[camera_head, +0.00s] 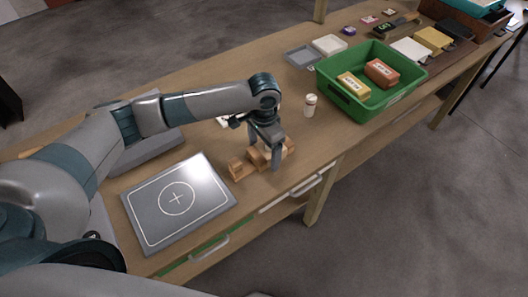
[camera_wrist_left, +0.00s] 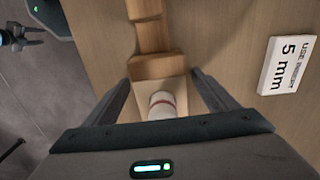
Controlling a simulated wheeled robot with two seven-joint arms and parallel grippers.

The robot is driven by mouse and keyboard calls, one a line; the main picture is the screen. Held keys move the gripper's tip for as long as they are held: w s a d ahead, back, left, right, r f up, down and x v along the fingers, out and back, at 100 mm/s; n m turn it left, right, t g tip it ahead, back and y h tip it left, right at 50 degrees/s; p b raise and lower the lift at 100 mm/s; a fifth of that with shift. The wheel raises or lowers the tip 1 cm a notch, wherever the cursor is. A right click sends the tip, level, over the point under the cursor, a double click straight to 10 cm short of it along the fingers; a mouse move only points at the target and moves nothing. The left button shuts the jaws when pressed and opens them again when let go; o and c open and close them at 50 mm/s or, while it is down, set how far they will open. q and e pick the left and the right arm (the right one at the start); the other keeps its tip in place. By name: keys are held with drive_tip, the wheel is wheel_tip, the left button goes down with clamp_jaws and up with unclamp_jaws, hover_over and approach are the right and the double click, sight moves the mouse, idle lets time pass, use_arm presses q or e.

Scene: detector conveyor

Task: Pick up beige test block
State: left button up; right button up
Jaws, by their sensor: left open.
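My left gripper (camera_head: 266,150) is open, pointing down over a row of wooden pieces (camera_head: 240,168) near the table's front edge. In the left wrist view, its fingers (camera_wrist_left: 160,92) stand apart on either side of a pale beige block (camera_wrist_left: 176,86) and a white cylinder with a red band (camera_wrist_left: 161,105). The gripper hides part of these. A yellowish-beige labelled block (camera_head: 353,84) lies in the green bin (camera_head: 345,101), away from the gripper. I cannot tell which is the test block. At the left wrist view's upper left, what looks like my right gripper (camera_wrist_left: 38,36) shows small.
A grey plate with a cross (camera_head: 150,228) lies left of the gripper. A small white bottle (camera_head: 310,105) stands between gripper and bin. A reddish block (camera_head: 381,72) shares the bin. A white "5 mm" label block (camera_wrist_left: 286,65) lies beside the wooden pieces.

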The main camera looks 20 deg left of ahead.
sight(264, 150)
idle(0.3)
use_arm(q)
drive_tip(key=c, duration=1.3)
drive_tip(key=shift+r+b, duration=0.4)
drive_tip(key=shift+r, duration=0.3)
wheel_tip(264, 150, up, 2)
drive_tip(key=shift+w+r+b, duration=0.1)
drive_tip(key=shift+r+b, duration=0.15)
drive_tip(key=shift+b, duration=0.25)
drive_tip(key=s+d+r+b, duration=0.1)
drive_tip(key=s+d+r, duration=0.1)
drive_tip(key=d, duration=0.3)
drive_tip(key=s+d+r+b, duration=0.2)
drive_tip(key=s+d+r, duration=0.1)
drive_tip(key=d+r, duration=0.2)
drive_tip(key=shift+d, duration=0.35)
